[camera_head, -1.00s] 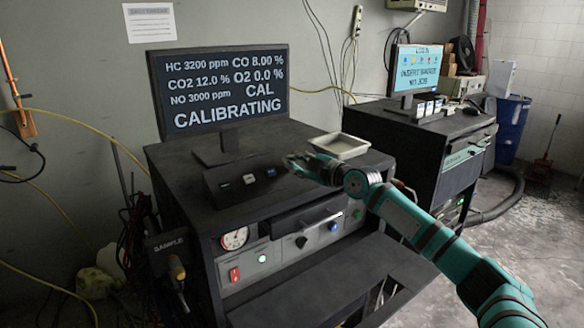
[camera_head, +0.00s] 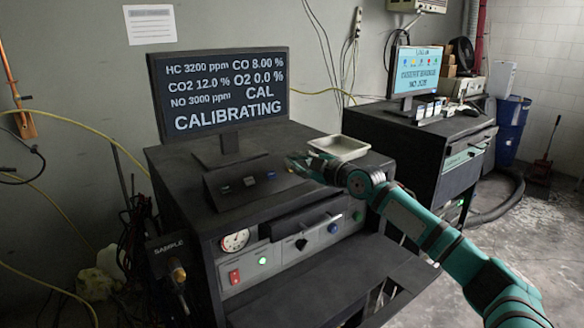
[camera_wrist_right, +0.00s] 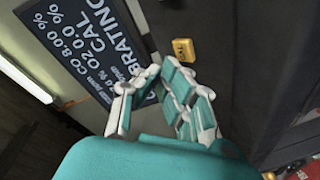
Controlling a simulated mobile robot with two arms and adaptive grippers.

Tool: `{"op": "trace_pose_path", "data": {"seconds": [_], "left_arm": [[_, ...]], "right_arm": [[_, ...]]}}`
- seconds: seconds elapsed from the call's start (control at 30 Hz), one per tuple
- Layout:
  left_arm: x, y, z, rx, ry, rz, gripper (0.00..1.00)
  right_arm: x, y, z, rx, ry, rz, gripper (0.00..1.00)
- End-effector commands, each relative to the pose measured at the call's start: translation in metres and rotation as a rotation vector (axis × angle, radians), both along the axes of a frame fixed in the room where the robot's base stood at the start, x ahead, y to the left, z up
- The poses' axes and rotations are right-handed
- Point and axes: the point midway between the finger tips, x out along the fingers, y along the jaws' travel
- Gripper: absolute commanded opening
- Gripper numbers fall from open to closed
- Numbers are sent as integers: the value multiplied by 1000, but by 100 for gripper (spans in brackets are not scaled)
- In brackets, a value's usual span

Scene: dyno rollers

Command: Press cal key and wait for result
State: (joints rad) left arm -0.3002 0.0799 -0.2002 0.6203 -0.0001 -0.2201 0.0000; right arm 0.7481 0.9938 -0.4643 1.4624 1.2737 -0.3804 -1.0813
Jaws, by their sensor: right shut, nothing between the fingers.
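The black monitor (camera_head: 220,90) on the dark cabinet reads CAL and CALIBRATING, with HC 3200 ppm, CO 8.00 %, CO2 12.0 %, O2 0.0 % and NO 3000 ppm. Below it a sloped black key panel (camera_head: 236,194) carries a row of small keys. A yellow key (camera_wrist_right: 183,50), its label too small to read surely, shows in the right wrist view just beyond my fingertips. My right gripper (camera_head: 291,162) is shut and empty at the right end of the panel. In the wrist view the gripper (camera_wrist_right: 160,70) appears apart from the yellow key. My left gripper is out of view.
A pale tray (camera_head: 339,147) sits on the cabinet behind my right gripper. The cabinet front has a gauge (camera_head: 235,240), a red switch (camera_head: 234,276) and an open shelf (camera_head: 330,275). A second cabinet with a monitor (camera_head: 416,70) stands to the right, beside a blue bin (camera_head: 511,130).

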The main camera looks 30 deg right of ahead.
Motion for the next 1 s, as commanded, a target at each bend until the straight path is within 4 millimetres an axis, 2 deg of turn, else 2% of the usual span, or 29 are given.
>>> {"op": "trace_pose_path", "data": {"seconds": [0.23, 0.7, 1.0], "left_arm": [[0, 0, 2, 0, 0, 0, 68], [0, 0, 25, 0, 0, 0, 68], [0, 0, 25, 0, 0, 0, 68]], "right_arm": [[-2, -1, 3, -1, -1, -1, 0], [-29, -3, 37, -2, -1, 0, 0], [-32, -3, 38, 1, -1, -1, 0]]}}
